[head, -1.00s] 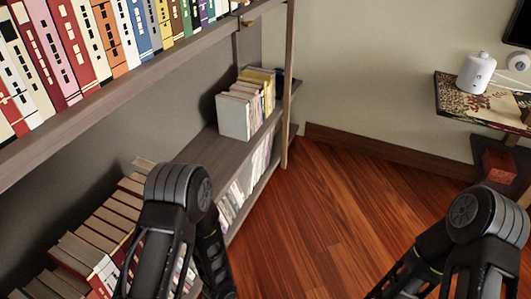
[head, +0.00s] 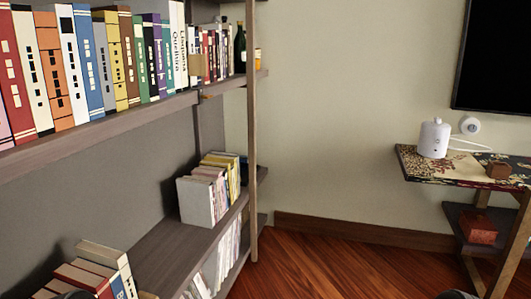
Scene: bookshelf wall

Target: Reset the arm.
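Neither of my grippers shows in the head view. Only small dark pieces of my arms show at the bottom edge, one at the left and one at the right. Whether the grippers are open or shut, or hold anything, is hidden.
A bookshelf (head: 150,118) fills the left side, with a row of books (head: 88,68) above and a smaller group of books (head: 208,188) below. A side table (head: 415,168) at the right bears a white device (head: 434,138). The wooden floor (head: 330,262) between them is clear.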

